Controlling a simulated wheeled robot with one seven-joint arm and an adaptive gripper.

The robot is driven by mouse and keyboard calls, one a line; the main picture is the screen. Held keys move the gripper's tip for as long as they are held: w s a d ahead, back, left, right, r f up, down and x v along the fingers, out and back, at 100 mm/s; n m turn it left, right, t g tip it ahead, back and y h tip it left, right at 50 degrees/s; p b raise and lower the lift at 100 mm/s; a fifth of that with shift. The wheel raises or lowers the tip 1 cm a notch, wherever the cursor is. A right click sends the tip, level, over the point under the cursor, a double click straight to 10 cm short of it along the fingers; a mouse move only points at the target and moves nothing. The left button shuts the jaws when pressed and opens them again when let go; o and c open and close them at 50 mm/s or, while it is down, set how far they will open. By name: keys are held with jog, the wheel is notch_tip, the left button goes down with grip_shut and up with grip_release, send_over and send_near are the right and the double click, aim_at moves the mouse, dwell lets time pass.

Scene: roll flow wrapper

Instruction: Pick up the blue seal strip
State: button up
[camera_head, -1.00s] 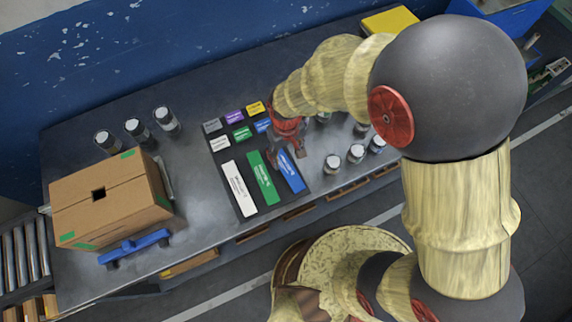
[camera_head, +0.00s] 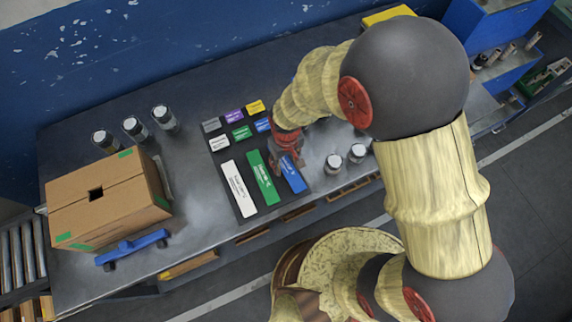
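The long blue strip (camera_head: 293,175) lies at the right end of a row of three long strips on a dark mat (camera_head: 244,213). My red gripper (camera_head: 287,163) points down over the far end of the blue strip and hides that end. Its fingers look spread, one toward each side of the strip. Whether they touch the strip is too small to tell. The strip still lies flat on the mat.
A green strip (camera_head: 263,178) and a white strip (camera_head: 238,189) lie left of the blue one. Several small coloured blocks (camera_head: 241,132) sit behind. Jars (camera_head: 333,164) stand to the right. A cardboard box (camera_head: 110,195) and a blue tool (camera_head: 132,247) are at left.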

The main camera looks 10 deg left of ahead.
jog(key=c, duration=0.6)
